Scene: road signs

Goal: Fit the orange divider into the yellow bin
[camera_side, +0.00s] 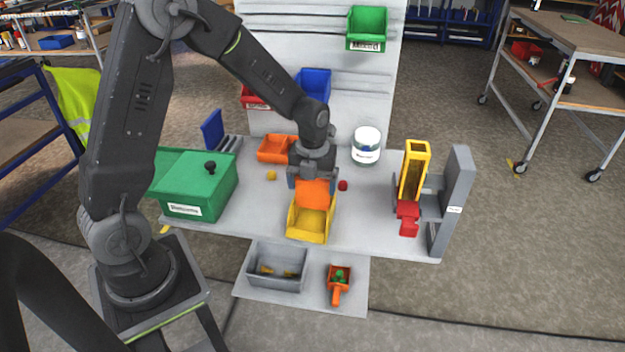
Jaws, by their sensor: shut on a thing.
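The orange divider (314,193) is a flat plate hanging upright from my gripper (312,178). My gripper is shut on its top edge and points down. The yellow bin (309,224) sits on the grey table below, its open front towards the camera. The divider is over or partly inside the back half of the bin. I cannot tell from this view whether its lower edge sits between the bin's walls or above them. The bin's rear is hidden by the divider and gripper.
A green lidded box (197,187) stands left, an orange bin (276,149) behind. A white jar (366,146) and a small red piece (343,185) are to the right. A yellow holder on a grey stand (458,200) is far right. A grey bin (277,268) and orange scoop (339,280) lie in front.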

